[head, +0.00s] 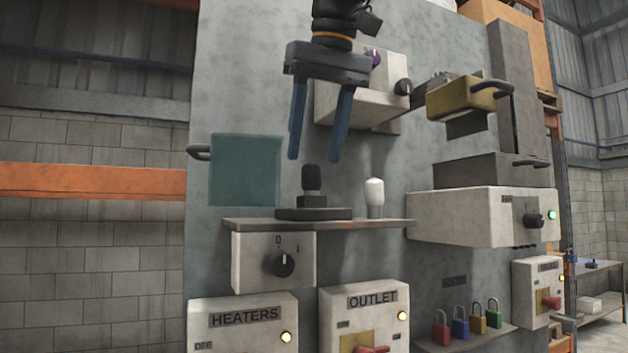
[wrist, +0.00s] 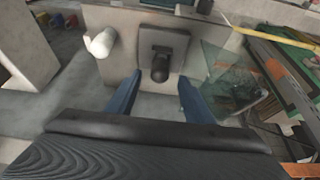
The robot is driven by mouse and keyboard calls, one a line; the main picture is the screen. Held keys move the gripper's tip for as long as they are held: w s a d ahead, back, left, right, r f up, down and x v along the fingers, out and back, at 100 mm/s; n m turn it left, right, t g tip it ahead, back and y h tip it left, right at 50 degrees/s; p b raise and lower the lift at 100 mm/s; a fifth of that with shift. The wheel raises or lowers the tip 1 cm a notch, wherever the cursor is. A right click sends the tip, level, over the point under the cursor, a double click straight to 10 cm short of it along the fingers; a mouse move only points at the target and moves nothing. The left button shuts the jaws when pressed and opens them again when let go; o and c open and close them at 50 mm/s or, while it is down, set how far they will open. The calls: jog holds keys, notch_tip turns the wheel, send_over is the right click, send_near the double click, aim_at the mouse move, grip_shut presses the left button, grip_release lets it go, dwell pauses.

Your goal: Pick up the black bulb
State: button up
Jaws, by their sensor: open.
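The black bulb (head: 312,180) stands upright on a dark square base (head: 314,214) on a narrow shelf (head: 245,225). In the wrist view the bulb (wrist: 160,68) shows ahead between the fingers, with its base (wrist: 165,42) behind it. My gripper (head: 314,158) is open and empty, pointing down above the bulb, with one blue finger to each side. Its fingertips are just above the bulb's top and do not touch it. The fingers also show in the wrist view (wrist: 160,84). A white bulb (head: 374,192) stands to the right on the same shelf; it also shows in the wrist view (wrist: 101,43).
A teal translucent panel with a handle (head: 245,170) stands left of the bulb. A grey box with knobs (head: 360,105) is on the wall behind my gripper. A yellow block with a handle (head: 462,100) is at right. Boxes labelled HEATERS (head: 245,318) and OUTLET (head: 373,301) are below.

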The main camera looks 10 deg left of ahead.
aim_at(314, 161)
jog(key=shift+p+x, duration=0.75)
jog(key=shift+x, duration=1.9)
jog(key=shift+d, duration=0.1)
jog(key=c, duration=1.1)
